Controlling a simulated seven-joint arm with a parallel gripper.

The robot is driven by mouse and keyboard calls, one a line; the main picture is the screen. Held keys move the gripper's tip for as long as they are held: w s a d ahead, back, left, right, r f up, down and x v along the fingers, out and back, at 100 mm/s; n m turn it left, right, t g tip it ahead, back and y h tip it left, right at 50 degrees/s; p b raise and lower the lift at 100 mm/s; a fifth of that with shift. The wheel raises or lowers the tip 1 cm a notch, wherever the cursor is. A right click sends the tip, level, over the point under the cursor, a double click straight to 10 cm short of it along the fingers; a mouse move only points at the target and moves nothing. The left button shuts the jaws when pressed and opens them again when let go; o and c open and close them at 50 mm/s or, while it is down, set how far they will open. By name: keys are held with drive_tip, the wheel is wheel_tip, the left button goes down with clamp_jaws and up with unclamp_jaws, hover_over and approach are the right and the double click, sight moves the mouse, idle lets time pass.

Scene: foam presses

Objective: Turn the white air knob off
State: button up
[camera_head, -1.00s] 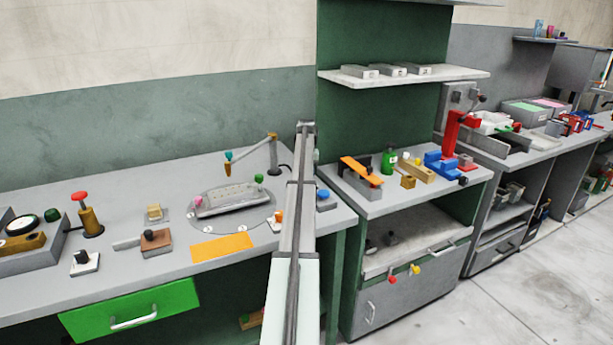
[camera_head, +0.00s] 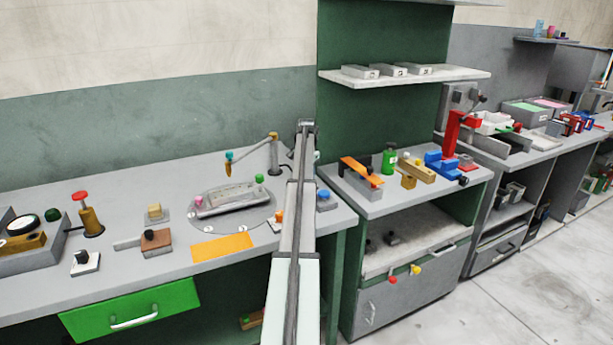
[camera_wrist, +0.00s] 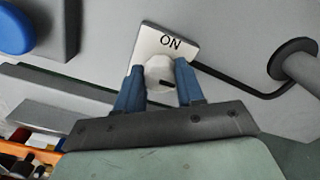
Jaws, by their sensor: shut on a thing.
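A black mark shows on the knob's near side. The blue fingers of my gripper (camera_wrist: 158,88) stand on both sides of the knob and are shut on it. In the head view, my arm runs up the middle to the back of the left bench and hides the knob and fingertips.
A grey post (camera_wrist: 295,62) with a black cable stands right of the plate. A blue button (camera_wrist: 14,32) on a grey box is at the left; it also shows in the head view (camera_head: 323,193). A round disc (camera_head: 262,219) carries a grey plate left of my arm.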

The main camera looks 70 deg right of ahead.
drive_tip(key=o, duration=1)
drive_tip(key=shift+o, duration=0.2)
drive_tip(key=shift+r, duration=0.1)
wheel_tip(320, 180, up, 14)
drive_tip(key=shift+f, duration=0.2)
idle(0.4)
